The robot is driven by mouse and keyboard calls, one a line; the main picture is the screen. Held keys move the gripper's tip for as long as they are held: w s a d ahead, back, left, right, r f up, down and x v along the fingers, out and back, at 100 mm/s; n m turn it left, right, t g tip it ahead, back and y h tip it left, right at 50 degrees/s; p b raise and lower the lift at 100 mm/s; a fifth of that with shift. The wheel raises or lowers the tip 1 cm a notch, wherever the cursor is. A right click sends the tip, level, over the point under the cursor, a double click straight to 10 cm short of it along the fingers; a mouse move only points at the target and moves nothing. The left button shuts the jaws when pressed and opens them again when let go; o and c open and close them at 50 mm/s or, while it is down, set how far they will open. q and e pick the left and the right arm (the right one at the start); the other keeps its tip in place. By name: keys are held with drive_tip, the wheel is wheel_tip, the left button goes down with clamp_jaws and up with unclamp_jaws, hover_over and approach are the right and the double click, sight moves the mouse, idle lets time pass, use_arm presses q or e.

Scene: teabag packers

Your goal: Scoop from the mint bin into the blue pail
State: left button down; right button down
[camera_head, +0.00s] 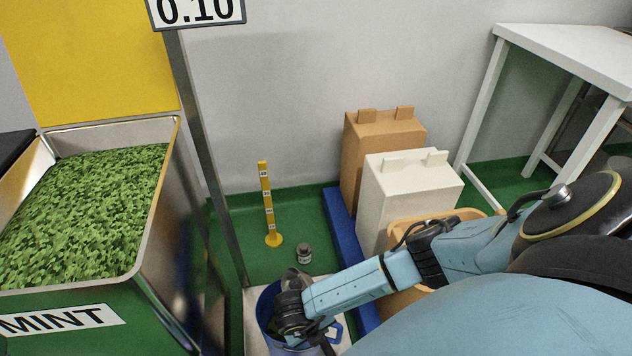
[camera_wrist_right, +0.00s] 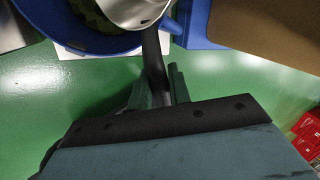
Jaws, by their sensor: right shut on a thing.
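The mint bin (camera_head: 155,225) is a metal-rimmed bin at the left of the head view, filled with green leaves (camera_head: 85,205) and labelled MINT (camera_head: 60,320). The blue pail (camera_head: 265,308) stands on a pale scale plate (camera_head: 252,343) at bottom centre. My right gripper (camera_wrist_right: 157,82) is shut on the dark handle of a metal scoop (camera_wrist_right: 135,10). The scoop head is over or inside the pail, which also shows in the wrist view (camera_wrist_right: 75,40) with some green inside. My right wrist hides much of the pail in the head view. My left gripper is not in view.
A post (camera_head: 205,150) carries a display (camera_head: 197,10) reading 0.10, between bin and pail. A yellow marked post (camera_head: 267,205) and a small weight (camera_head: 304,253) stand behind the pail. Brown (camera_head: 378,150) and white (camera_head: 405,200) boxes stand at right, near a white table (camera_head: 580,55).

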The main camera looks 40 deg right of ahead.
drive_tip(key=y, duration=0.1)
drive_tip(key=d+r+y+p, duration=0.1)
drive_tip(key=y, duration=0.1)
drive_tip(key=shift+s+t, duration=0.15)
drive_tip(key=shift+t, duration=0.25)
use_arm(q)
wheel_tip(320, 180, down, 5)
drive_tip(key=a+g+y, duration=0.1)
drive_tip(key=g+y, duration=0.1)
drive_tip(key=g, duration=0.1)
use_arm(e)
drive_tip(key=shift+r+y, duration=0.1)
drive_tip(key=shift+y, duration=0.6)
drive_tip(key=shift+r+t+y, duration=0.15)
drive_tip(key=shift+t+y, duration=0.15)
drive_tip(key=shift+y, duration=0.3)
drive_tip(key=y+b, duration=0.1)
drive_tip(key=r+y+b, duration=0.1)
drive_tip(key=shift+t+y, duration=0.3)
drive_tip(key=shift+t, duration=0.1)
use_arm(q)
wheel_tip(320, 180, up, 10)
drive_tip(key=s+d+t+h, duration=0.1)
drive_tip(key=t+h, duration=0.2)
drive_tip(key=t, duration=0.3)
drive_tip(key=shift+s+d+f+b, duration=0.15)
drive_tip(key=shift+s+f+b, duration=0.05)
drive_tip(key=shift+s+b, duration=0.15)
use_arm(e)
drive_tip(key=shift+r, duration=0.15)
